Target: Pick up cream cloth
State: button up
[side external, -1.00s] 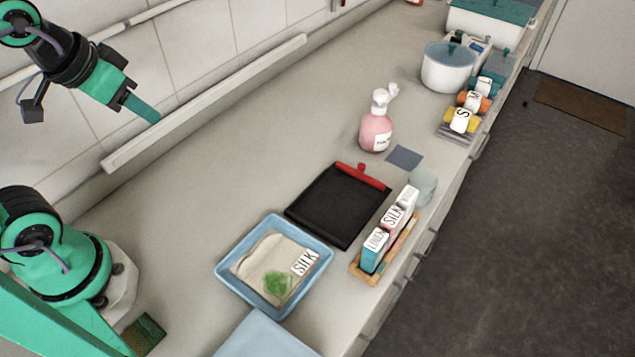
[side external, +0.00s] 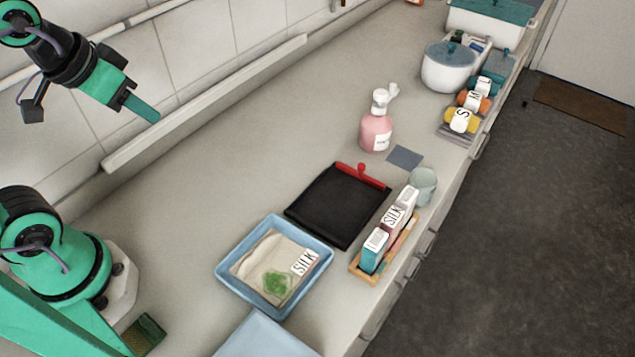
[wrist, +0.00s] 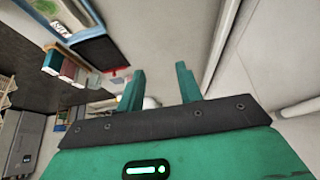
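The cream cloth (side external: 258,254) lies flat in a shallow blue tray (side external: 228,279) on the counter. A green patch (side external: 276,284) shows on the cloth, and a white label reading SILK (side external: 304,262) lies at its right side. My gripper (side external: 146,110) is raised high at the upper left near the tiled wall, well away from the cloth. In the wrist view its two fingers (wrist: 160,70) stand apart with nothing between them. Part of the blue tray and the cloth (wrist: 40,22) shows at the top left of the wrist view, cut off by the edge.
A black tray (side external: 338,212) with a red handle lies beside the blue tray. A wooden rack of small boxes (side external: 366,278) stands near the counter's front edge. A pink bottle (side external: 375,132) and white pot (side external: 447,72) stand farther back.

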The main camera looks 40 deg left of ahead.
jog(key=g, duration=0.6)
send_over(275, 228)
notch_tip(275, 228, down, 15)
jog(key=shift+f, duration=0.1)
jog(key=shift+f, duration=1.25)
